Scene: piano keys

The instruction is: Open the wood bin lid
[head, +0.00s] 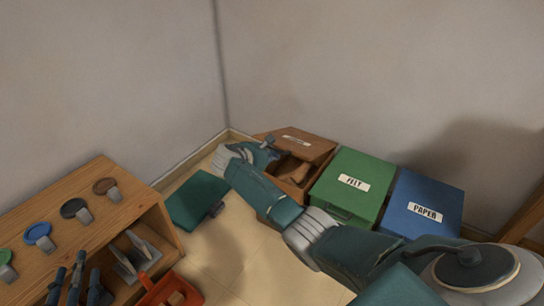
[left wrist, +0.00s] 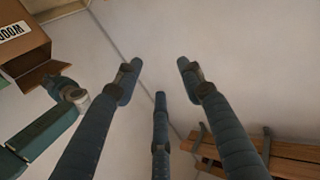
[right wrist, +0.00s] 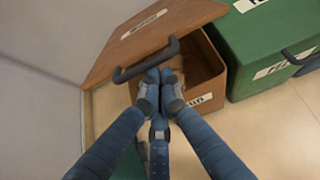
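The brown wood bin (head: 289,187) stands in the far corner, left of the green bin. Its lid (head: 318,147) is raised at the front and tilted, so part of the inside shows. In the right wrist view the lid (right wrist: 160,38) has a dark bar handle (right wrist: 130,73) at its front edge. My right gripper (right wrist: 159,74) has its fingers together at the handle's underside; I cannot tell whether they grip it. The bin body (right wrist: 205,72) shows below the lid. My left gripper (head: 78,268) is open and empty over the wooden shelf.
The green FELT bin (head: 352,187) and blue PAPER bin (head: 424,206) stand beside it, lids shut. A wooden shelf unit (head: 120,205) with coloured discs is at left. Some floor between is clear.

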